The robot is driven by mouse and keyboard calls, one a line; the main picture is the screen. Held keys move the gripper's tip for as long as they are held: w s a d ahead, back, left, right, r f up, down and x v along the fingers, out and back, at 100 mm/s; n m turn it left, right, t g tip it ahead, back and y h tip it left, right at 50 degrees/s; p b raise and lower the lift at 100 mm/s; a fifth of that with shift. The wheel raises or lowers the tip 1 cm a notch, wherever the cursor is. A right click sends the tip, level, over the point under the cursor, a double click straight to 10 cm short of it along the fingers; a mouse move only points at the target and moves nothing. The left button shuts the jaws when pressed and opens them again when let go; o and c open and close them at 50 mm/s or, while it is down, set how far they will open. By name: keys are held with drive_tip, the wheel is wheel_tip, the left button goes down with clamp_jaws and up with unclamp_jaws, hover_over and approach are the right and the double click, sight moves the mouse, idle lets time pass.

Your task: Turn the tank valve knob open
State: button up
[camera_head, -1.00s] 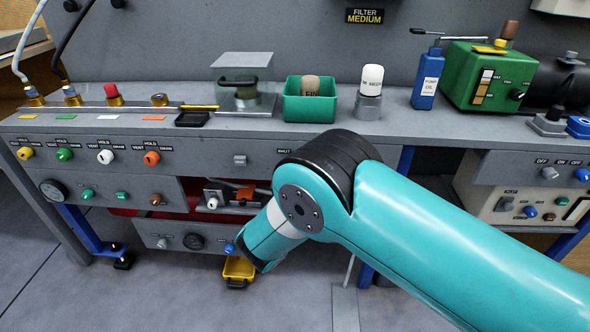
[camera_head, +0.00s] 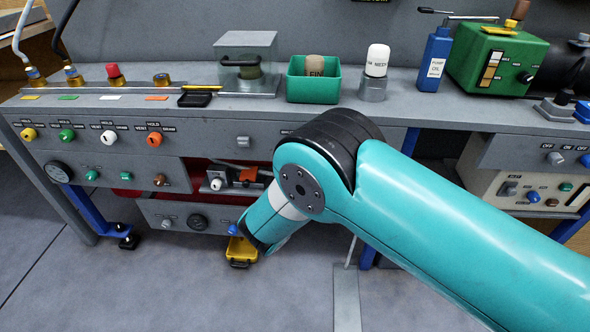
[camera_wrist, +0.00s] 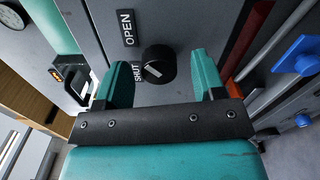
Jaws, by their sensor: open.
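The valve knob (camera_wrist: 158,64) is round and black with a slanted white mark on its face. It sits on a grey panel in the wrist view, with an OPEN label (camera_wrist: 126,27) at its upper left and a SHUT label (camera_wrist: 137,75) at its left. My gripper (camera_wrist: 162,72) is open, with one teal finger on each side of the knob. Whether the fingers touch it I cannot tell. In the head view my arm hides the gripper and the knob.
A blue knob (camera_wrist: 301,55) stands out at the right of the wrist view, with a red bar (camera_wrist: 249,38) nearer the gripper.

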drive_tip(key=s+b, duration=1.6)
drive_tip(key=b, duration=0.6)
drive_tip(key=shift+s+a+b, duration=0.3)
drive_tip(key=shift+s, duration=0.1)
